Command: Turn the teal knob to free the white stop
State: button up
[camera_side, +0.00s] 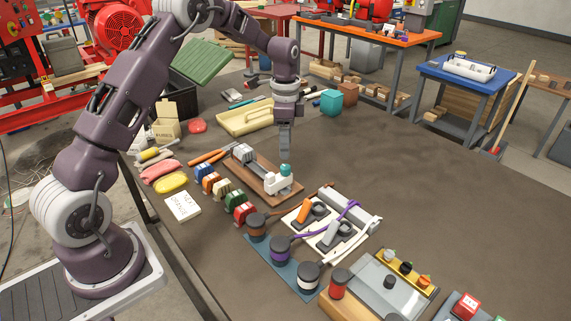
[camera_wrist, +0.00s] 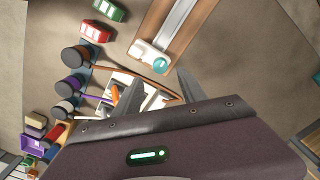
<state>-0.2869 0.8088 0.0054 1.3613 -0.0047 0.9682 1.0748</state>
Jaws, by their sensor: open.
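The teal knob (camera_side: 285,169) sits on the white stop (camera_side: 276,184) at the near end of a wooden board (camera_side: 232,179) with a metal rail. A grey block (camera_side: 243,153) sits at the board's far end. My gripper (camera_side: 285,155) points down above the knob, seen edge-on there. In the wrist view my gripper (camera_wrist: 161,74) shows two spread fingers with nothing between them. The teal knob (camera_wrist: 160,66) and white stop (camera_wrist: 145,52) lie just beyond the fingertips, apart from them as far as I can tell.
Several coloured blocks (camera_side: 222,188) line the board's left side. Black-capped spools (camera_side: 280,249) and a white tray (camera_side: 335,238) with an orange-handled switch and purple cable stand nearer. A yellow tray (camera_side: 246,117) lies behind. The table right of the board is clear.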

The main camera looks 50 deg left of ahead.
aim_at(285, 167)
notch_tip(285, 167, down, 7)
jog(key=shift+f, duration=0.2)
grip_shut()
